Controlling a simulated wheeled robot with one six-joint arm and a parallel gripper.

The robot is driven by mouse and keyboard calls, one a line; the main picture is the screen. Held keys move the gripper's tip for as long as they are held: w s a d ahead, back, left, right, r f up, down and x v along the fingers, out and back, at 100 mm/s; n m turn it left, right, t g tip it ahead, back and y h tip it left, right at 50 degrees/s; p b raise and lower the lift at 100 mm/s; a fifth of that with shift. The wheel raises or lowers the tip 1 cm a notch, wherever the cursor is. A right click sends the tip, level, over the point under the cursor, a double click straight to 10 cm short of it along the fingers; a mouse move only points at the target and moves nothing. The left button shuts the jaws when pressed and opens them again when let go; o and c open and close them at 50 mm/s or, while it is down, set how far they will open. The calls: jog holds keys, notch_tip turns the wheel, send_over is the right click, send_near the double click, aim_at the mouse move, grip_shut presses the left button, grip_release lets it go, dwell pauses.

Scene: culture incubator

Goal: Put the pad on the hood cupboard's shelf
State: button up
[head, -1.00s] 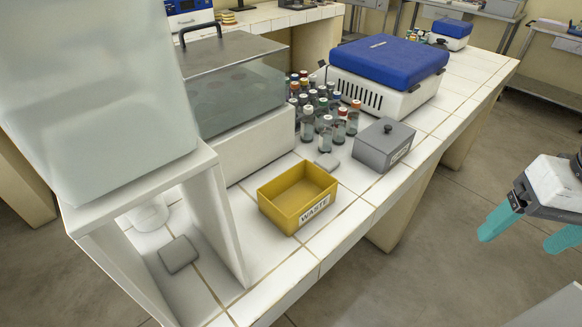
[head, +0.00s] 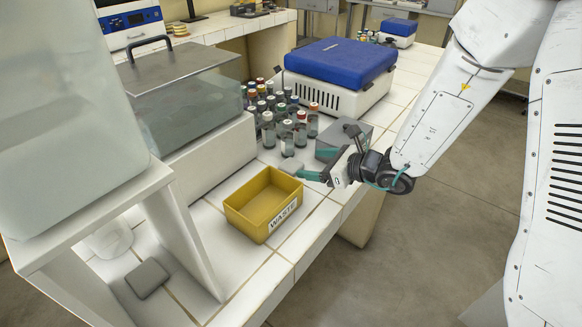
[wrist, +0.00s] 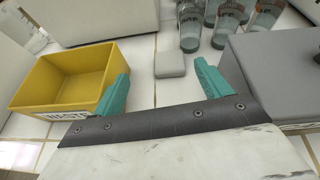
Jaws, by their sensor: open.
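A small light-grey pad (head: 292,167) lies flat on the white tiled bench, between the vials and the yellow bin. In the wrist view the pad (wrist: 170,65) lies ahead of my gripper, in line with the gap between the fingers. My gripper (head: 313,164) is open and empty, low over the bench just to the right of the pad; its teal fingers (wrist: 161,82) do not hold it. A second, darker grey pad (head: 147,278) lies at the lower left beside a white stand. I cannot make out a hood cupboard's shelf for certain.
A yellow WASTE bin (head: 262,203) stands left of my gripper and a grey lidded box (wrist: 275,75) right of it. Several capped vials (head: 290,130) stand behind the pad. A white stand (head: 180,230) bears a large translucent container (head: 75,120) at left.

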aim_at(290, 164)
jog(key=shift+w+d+f+m+h, duration=0.15)
jog(key=shift+f+m, duration=0.1)
jog(key=shift+f, duration=0.15)
jog(key=shift+w+d+f+m+h, duration=0.15)
jog(key=shift+f+m, duration=0.1)
jog(key=shift+f, duration=0.15)
jog(key=shift+w+a+f, duration=0.15)
jog(key=shift+w+f, duration=0.1)
jog(key=shift+f, duration=0.05)
jog(key=x, duration=0.7)
jog(key=shift+w+a+f, duration=0.1)
jog(key=shift+a+f, duration=0.05)
jog(key=shift+a, duration=0.05)
jog(key=c, duration=1.1)
jog(key=shift+r, duration=0.2)
